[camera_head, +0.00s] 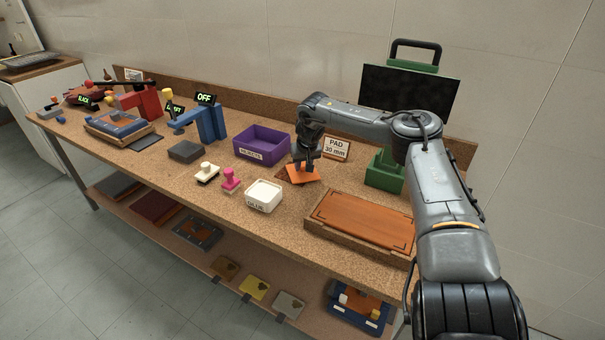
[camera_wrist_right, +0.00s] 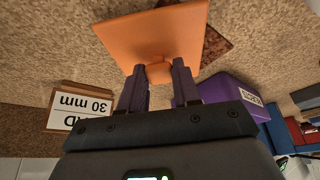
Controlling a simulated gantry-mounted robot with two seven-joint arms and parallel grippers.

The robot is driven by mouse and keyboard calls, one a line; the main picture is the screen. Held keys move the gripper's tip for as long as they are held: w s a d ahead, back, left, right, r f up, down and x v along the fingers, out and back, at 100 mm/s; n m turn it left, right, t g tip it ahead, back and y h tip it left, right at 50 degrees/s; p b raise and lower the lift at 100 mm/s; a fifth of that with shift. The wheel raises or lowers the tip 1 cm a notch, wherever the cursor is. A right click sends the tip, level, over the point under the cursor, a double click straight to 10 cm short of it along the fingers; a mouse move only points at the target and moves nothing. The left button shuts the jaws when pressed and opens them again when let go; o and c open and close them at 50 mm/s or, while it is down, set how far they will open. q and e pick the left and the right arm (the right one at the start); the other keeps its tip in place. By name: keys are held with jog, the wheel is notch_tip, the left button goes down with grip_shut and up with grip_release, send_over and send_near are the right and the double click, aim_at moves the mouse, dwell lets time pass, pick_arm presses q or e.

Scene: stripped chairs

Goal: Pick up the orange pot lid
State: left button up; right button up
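The orange pot lid (camera_head: 303,175) is a flat square plate with a small orange knob, on the right half of the bench. My right gripper (camera_head: 305,164) points down over it. In the right wrist view the lid (camera_wrist_right: 140,32) fills the area just past my fingertips. The two fingers (camera_wrist_right: 159,72) stand on either side of the knob and appear to press against it. The lid partly covers a dark brown square (camera_wrist_right: 217,45) beneath it. I cannot tell whether the lid is clear of the surface. My left gripper is not in view.
A purple bin (camera_head: 262,146) stands left of the lid, a white box (camera_head: 264,195) in front-left. A "PAD 30 mm" sign (camera_head: 336,149) is behind, a green holder (camera_head: 384,172) to the right. A wooden board in a tray (camera_head: 362,220) lies front-right.

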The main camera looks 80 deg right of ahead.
jog(key=c, duration=0.5)
jog(key=shift+o, duration=0.2)
jog(key=shift+r, duration=0.1)
